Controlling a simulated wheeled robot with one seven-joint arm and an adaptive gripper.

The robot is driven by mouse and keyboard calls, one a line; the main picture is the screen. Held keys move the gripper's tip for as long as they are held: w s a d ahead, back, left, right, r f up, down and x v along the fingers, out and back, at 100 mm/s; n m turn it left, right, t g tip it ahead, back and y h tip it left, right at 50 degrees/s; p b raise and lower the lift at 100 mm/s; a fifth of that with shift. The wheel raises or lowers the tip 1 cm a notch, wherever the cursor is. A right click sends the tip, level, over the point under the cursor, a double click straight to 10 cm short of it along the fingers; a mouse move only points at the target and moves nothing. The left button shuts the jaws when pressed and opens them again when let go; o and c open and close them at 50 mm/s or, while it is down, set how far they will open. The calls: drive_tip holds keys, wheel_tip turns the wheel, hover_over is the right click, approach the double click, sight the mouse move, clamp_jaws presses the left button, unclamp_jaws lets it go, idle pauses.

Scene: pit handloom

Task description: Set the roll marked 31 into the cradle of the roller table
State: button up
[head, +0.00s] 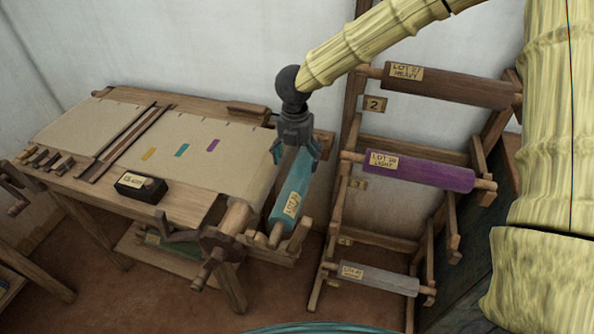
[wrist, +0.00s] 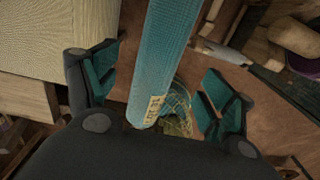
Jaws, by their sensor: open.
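A teal roll (head: 290,186) with a pale label lies along the right end of the roller table (head: 190,190); the label's number is too small to read surely. Its near wooden end is at the cradle (head: 278,240) on the table's right side, and it appears to rest there, though the contact is partly hidden. My gripper (head: 296,152) is at the roll's far part, from above. In the wrist view the roll (wrist: 168,50) passes between the spread fingers (wrist: 160,85), with gaps on both sides. The jaws are open.
A wooden rack at right holds a brown roll (head: 440,88), a purple roll (head: 420,170) and a grey roll (head: 378,279). A black labelled box (head: 140,187) sits on the table. A green roll (head: 175,245) lies on the shelf below.

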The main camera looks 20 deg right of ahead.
drive_tip(key=shift+r, duration=0.95)
